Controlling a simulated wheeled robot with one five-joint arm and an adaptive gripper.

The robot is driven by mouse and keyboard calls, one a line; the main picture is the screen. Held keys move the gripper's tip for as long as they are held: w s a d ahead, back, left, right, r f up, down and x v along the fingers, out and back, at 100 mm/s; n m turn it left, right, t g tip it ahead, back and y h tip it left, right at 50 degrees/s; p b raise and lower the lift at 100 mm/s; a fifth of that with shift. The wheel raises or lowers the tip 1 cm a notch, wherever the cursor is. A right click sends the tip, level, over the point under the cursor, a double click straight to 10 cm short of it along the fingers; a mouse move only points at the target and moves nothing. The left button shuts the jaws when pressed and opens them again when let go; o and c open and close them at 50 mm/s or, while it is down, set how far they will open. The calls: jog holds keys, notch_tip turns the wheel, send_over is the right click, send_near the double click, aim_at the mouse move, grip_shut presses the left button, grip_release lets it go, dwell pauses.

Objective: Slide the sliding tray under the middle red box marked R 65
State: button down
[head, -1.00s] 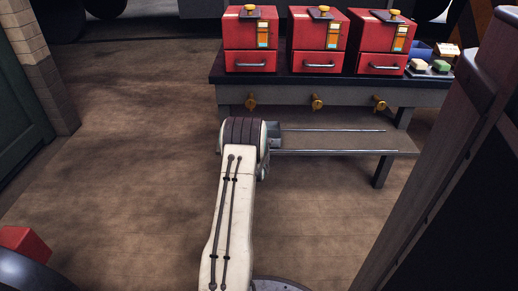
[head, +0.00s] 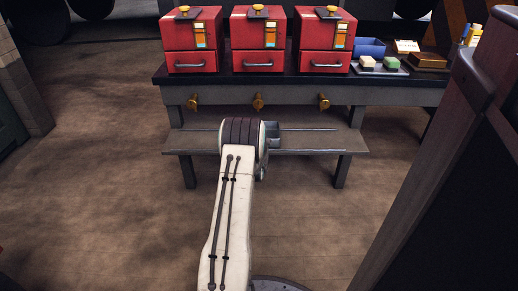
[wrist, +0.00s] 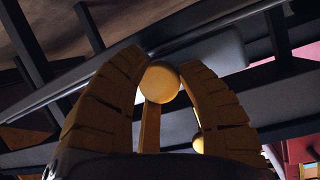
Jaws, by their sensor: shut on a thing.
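The middle red box (head: 258,35) stands on the dark bench in the head view; its marking is too small to read. The sliding tray (head: 273,137), small and grey, sits on the rails of the low shelf, just right of my wrist. It is below the middle box, a little right of that box's centre. My gripper shows in the wrist view (wrist: 161,65), with its yellow fingers closed around a round yellow knob (wrist: 160,84). The knob appears to be the tray's handle. In the head view my arm hides the fingers, the knob and part of the tray.
Red boxes flank the middle one, at left (head: 190,38) and right (head: 322,38). Brass knobs (head: 258,102) line the bench front. The rails (head: 310,130) are clear on both sides. A dark wooden upright (head: 430,190) stands close on the right.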

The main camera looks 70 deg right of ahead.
jog(key=shift+w+r, duration=0.1)
jog(key=shift+r, duration=0.1)
jog(key=c, duration=1.1)
grip_release()
jog(key=o, duration=0.3)
jog(key=shift+f, duration=0.15)
jog(key=shift+a, duration=0.1)
jog(key=shift+v, duration=5.9)
